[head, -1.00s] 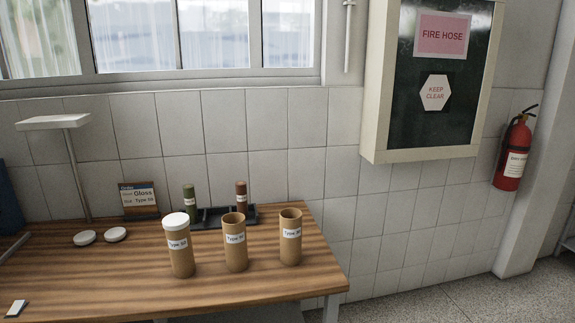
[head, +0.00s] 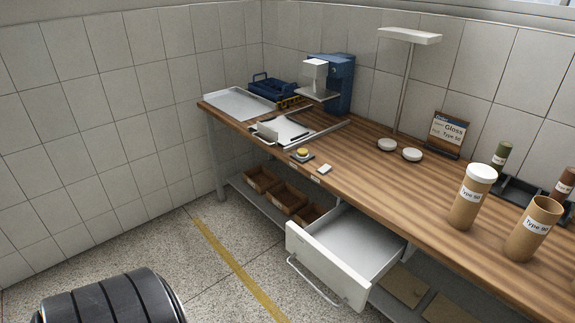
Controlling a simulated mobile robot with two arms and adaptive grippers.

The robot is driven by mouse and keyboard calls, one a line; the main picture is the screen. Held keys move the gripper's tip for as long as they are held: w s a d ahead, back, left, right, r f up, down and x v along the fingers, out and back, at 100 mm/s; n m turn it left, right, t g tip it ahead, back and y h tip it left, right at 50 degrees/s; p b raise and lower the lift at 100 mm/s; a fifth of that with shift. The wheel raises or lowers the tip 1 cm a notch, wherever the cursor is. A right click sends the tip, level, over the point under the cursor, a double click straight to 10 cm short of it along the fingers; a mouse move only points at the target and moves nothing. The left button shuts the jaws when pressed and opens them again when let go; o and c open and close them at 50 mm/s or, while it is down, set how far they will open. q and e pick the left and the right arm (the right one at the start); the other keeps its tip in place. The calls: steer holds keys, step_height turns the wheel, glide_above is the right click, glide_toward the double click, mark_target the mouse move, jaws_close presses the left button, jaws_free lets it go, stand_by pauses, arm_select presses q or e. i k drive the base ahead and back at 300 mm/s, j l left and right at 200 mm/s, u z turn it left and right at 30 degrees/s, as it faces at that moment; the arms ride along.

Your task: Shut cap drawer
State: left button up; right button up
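The white drawer (head: 327,264) is pulled out from under the front of the wooden table in the head view. It has a wire-like handle (head: 315,287) on its front. The part of its inside that I see is pale and looks empty. Two round white caps lie on the table, one on the left (head: 387,145) and one on the right (head: 412,154). A brown tube (head: 470,203) with a white cap stands upright on the table, and an open brown tube (head: 531,234) stands to its right. Neither of my grippers is in view.
The table (head: 350,175) carries a blue device (head: 341,82), a grey tray (head: 237,103), a blue basket (head: 273,88) and a lamp (head: 410,36). Brown bins (head: 287,196) sit on the shelf below. Speckled floor with a yellow line (head: 240,268) is clear left of the drawer.

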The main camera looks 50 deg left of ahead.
mark_target(347, 250)
steer(key=u, duration=1.2)
